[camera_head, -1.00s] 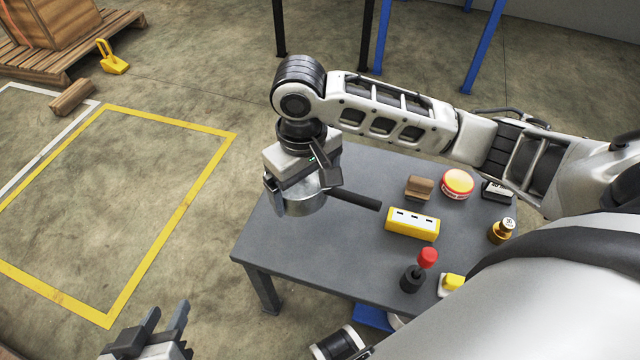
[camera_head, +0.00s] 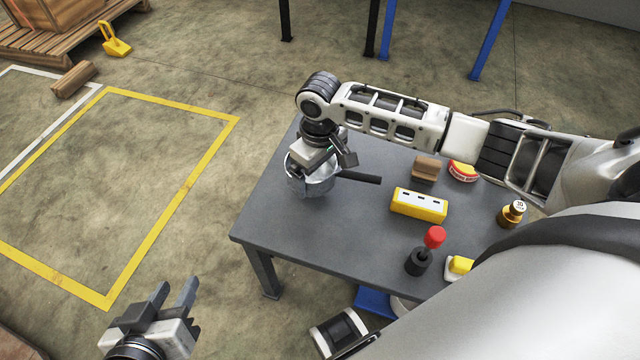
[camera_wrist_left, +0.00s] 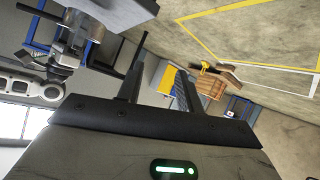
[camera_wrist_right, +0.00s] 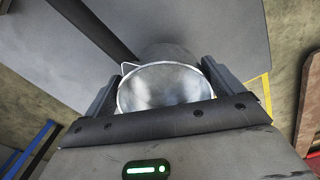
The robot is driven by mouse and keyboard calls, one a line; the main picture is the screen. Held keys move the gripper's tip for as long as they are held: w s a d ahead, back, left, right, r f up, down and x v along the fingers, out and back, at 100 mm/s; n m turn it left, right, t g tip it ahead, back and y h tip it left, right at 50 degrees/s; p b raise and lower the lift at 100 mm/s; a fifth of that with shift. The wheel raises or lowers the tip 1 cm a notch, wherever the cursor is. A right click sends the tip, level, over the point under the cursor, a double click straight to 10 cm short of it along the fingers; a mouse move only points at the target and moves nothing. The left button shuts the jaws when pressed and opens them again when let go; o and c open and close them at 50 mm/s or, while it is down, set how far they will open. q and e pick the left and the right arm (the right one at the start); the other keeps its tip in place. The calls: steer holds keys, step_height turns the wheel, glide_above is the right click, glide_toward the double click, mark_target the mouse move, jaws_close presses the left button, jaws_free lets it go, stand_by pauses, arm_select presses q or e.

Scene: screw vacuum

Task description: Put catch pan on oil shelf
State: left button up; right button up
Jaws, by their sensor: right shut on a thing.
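I cannot tell whether the pan touches the tabletop. In the right wrist view the pan (camera_wrist_right: 165,88) sits between the two fingers, its opening facing the camera. My left gripper (camera_head: 174,294) is open and empty, low at the left, clear of the table. I cannot tell which thing is the oil shelf.
On the table are a yellow block (camera_head: 418,205), a brown block (camera_head: 426,169), a red-topped black item (camera_head: 420,258), a brass weight (camera_head: 511,213) and a red-yellow button (camera_head: 463,172). Blue posts (camera_head: 490,42) stand behind. Yellow-marked floor (camera_head: 110,190) at left is clear.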

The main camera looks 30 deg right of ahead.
mark_target(320, 178)
steer(key=shift+w+d+f, duration=0.2)
steer(key=shift+w+f, duration=0.15)
steer(key=shift+f, duration=0.15)
step_height(320, 178, down, 3)
steer(key=shift+w+f+b, duration=0.1)
steer(key=shift+b, duration=0.75)
arm_select(q)
steer(key=shift+w+d+r+t+h, duration=0.1)
steer(key=shift+r+t+h, duration=0.05)
steer(key=shift+r+t, duration=0.2)
steer(key=shift+w+d+r+t+h, duration=0.15)
steer(key=shift+r+t, duration=0.1)
steer(key=shift+r, duration=0.15)
steer(key=shift+s, duration=0.1)
arm_select(e)
steer(key=shift+f, duration=0.1)
steer(key=o, duration=0.8)
steer(key=shift+d, duration=0.1)
